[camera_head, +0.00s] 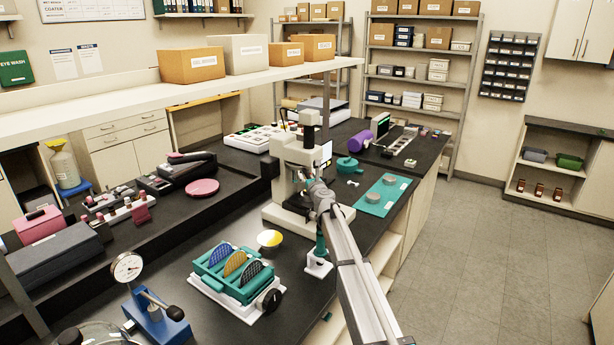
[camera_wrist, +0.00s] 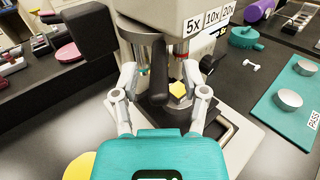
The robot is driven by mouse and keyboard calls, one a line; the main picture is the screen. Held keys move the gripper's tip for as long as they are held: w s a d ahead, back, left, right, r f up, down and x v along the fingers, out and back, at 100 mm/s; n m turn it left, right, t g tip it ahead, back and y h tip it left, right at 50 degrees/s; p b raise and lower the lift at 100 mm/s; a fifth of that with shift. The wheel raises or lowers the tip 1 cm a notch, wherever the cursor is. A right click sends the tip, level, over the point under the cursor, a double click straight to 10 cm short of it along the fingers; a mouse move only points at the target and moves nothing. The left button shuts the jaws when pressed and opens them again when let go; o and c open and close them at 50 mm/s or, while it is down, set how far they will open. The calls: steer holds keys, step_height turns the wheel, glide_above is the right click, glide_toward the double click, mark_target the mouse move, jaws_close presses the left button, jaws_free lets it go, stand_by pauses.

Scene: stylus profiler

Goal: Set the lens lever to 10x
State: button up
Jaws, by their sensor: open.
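A label strip reading 5x, 10x and 20x (camera_wrist: 212,18) is at the upper right. The lever's present setting is not clear.
A teal mat (camera_head: 384,196) with two metal discs lies at right. A teal wafer rack (camera_head: 238,270) and a blue dial gauge (camera_head: 150,310) stand at front left. A shelf overhangs the bench.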

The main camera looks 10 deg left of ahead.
steer(key=shift+x, duration=0.9)
jaws_close()
